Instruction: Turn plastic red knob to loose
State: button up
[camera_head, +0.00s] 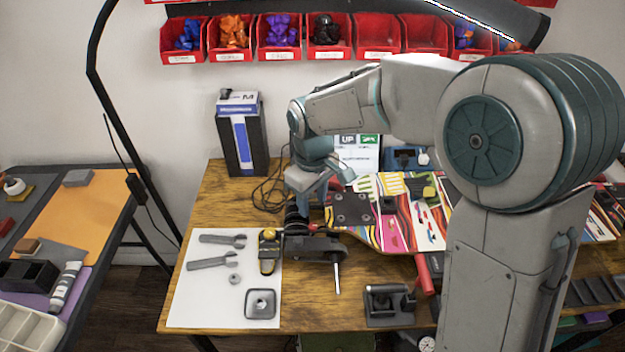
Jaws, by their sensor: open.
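My gripper (303,205) points down over the table, above the left end of a dark clamp-like device (318,248) with a thin metal rod hanging from it. The gripper is open. A small red part (312,227), which looks like the red knob, shows on top of this device just below the fingers. The fingers and a dark round part cover much of it, so I cannot tell whether they touch it or which way it is turned.
Left of the device, a white sheet (205,300) holds wrenches, a yellow-and-black tool (268,252) and a square grey part (260,304). A colourful skateboard deck (400,235) lies to the right. A black fixture (390,305) stands at the front edge. Red bins (375,40) hang behind.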

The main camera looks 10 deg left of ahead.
notch_tip(320, 180, up, 6)
dwell(0.6)
jog(key=s+d+m+t, duration=0.1)
jog(key=s+d+m, duration=0.5)
jog(key=d, duration=0.7)
jog(key=s+d+m+t, duration=0.1)
jog(key=s+d+m, duration=0.5)
jog(key=d, duration=0.7)
jog(key=shift+s+t, duration=0.4)
jog(key=shift+s, duration=0.7)
